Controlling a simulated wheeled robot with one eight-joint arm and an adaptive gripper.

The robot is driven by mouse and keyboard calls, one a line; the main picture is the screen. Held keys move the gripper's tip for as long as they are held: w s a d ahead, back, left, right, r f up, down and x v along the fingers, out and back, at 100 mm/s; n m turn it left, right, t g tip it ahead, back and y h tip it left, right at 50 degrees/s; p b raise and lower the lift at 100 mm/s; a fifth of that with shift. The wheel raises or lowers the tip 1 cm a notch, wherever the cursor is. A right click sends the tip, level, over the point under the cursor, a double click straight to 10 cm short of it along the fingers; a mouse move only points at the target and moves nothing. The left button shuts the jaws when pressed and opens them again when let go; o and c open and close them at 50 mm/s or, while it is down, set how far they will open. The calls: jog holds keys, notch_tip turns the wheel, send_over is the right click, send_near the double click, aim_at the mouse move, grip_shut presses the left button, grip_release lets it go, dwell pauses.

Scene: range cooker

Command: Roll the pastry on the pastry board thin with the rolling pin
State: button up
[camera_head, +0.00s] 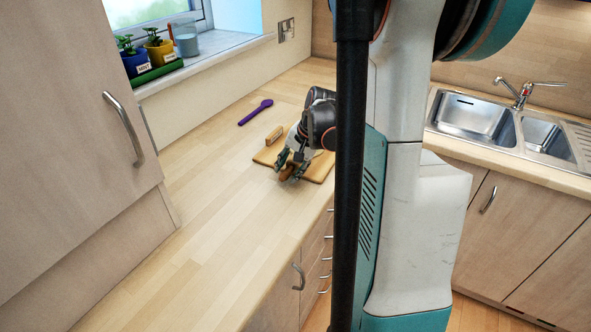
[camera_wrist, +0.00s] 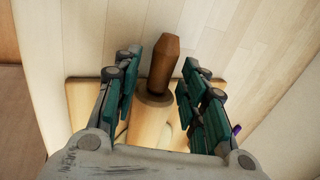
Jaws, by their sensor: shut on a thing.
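The rolling pin has a pale wooden body (camera_wrist: 152,128) and a dark brown handle (camera_wrist: 165,62), seen in the wrist view. My gripper (camera_wrist: 156,92) has its green-padded fingers on either side of the pin and is shut on it. In the head view my gripper (camera_head: 287,174) is low over the near left edge of the pastry board (camera_head: 322,171), and the brown handle (camera_head: 287,173) shows at its fingertips. The wooden board also shows in the wrist view (camera_wrist: 84,98).
A small tan wooden piece (camera_head: 274,135) is at the board's far left. A purple spoon (camera_head: 256,112) lies on the worktop beyond. Plant pots (camera_head: 158,50) stand on the windowsill. A sink (camera_head: 478,117) is at right. The worktop left of the board is clear.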

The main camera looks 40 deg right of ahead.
jog(key=shift+w+a, duration=0.35)
jog(key=shift+w, duration=0.7)
jog(key=shift+w+a, duration=0.35)
jog(key=shift+w, duration=0.7)
jog(key=shift+w+a, duration=0.35)
jog(key=shift+w, duration=0.7)
jog(key=shift+s+d+f+b, duration=0.15)
jog(key=shift+s+d, duration=0.35)
jog(key=shift+s, duration=1.1)
jog(key=shift+s+d+r+b, duration=0.1)
jog(key=shift+s+d, duration=0.45)
jog(key=shift+s, duration=1.05)
jog(key=shift+s+d+f+b, duration=0.15)
jog(key=shift+s+d, duration=0.35)
jog(key=shift+s, duration=1.1)
jog(key=shift+r, duration=0.1)
jog(key=shift+r, duration=0.1)
jog(key=shift+r+p, duration=1.9)
jog(key=shift+r, duration=0.55)
